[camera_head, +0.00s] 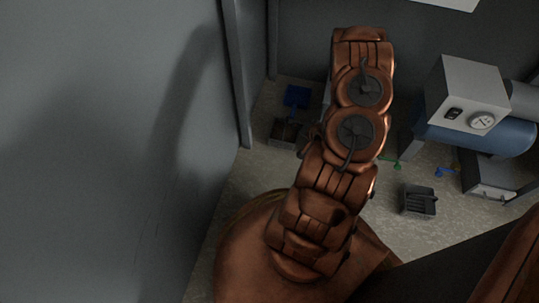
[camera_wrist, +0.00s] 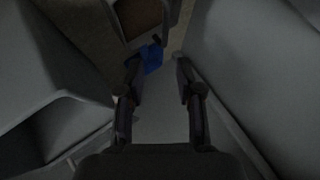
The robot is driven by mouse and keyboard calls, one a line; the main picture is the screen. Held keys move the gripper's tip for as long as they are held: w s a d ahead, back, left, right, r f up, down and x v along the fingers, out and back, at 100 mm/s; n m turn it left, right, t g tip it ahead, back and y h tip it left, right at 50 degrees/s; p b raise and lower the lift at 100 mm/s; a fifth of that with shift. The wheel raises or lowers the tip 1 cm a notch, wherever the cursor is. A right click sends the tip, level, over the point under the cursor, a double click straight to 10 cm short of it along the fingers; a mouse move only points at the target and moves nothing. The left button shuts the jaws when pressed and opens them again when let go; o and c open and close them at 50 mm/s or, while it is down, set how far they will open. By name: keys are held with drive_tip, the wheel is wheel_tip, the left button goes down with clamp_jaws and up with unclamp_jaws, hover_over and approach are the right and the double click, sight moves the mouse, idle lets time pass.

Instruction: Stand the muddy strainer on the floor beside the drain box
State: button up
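My gripper (camera_wrist: 158,65) is open in the wrist view, its two dark fingers apart with nothing held between them. A blue object (camera_wrist: 152,56) shows just beyond the left fingertip; I cannot tell if they touch. A box with brown content (camera_wrist: 142,16) is at the top of the wrist view; in the head view a dark box (camera_head: 286,132) stands on the floor near the wall, possibly the drain box. A blue item (camera_head: 297,96) lies behind it. A dark slotted basket (camera_head: 418,200) stands on the floor at right; I cannot tell for sure which thing is the strainer.
A compressor with a blue tank (camera_head: 470,136) and a grey gauge box (camera_head: 468,95) stands at right. A small green item (camera_head: 391,162) and a small blue one (camera_head: 446,171) lie nearby. A grey panel (camera_head: 120,150) fills the left.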

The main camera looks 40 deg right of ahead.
drive_tip(key=a+r+n+g+h, duration=0.1)
drive_tip(key=a+r+n+g, duration=0.3)
drive_tip(key=r, duration=0.8)
drive_tip(key=a+r+n+g, duration=0.2)
drive_tip(key=a+r+g, duration=0.2)
drive_tip(key=a+r, duration=0.55)
drive_tip(key=s+a+r+n+g+y, duration=0.1)
drive_tip(key=s+a+r+n+g, duration=0.1)
drive_tip(key=s+a+r, duration=0.6)
drive_tip(key=s+a+r+n+g+y, duration=0.2)
drive_tip(key=s+a+r+n, duration=0.2)
drive_tip(key=s+a+r, duration=0.4)
drive_tip(key=s+a, duration=0.4)
drive_tip(key=a, duration=0.2)
drive_tip(key=shift+s+a+r+n, duration=0.25)
drive_tip(key=shift+a+r+n, duration=0.1)
drive_tip(key=shift+r+n, duration=0.05)
drive_tip(key=shift+r, duration=0.15)
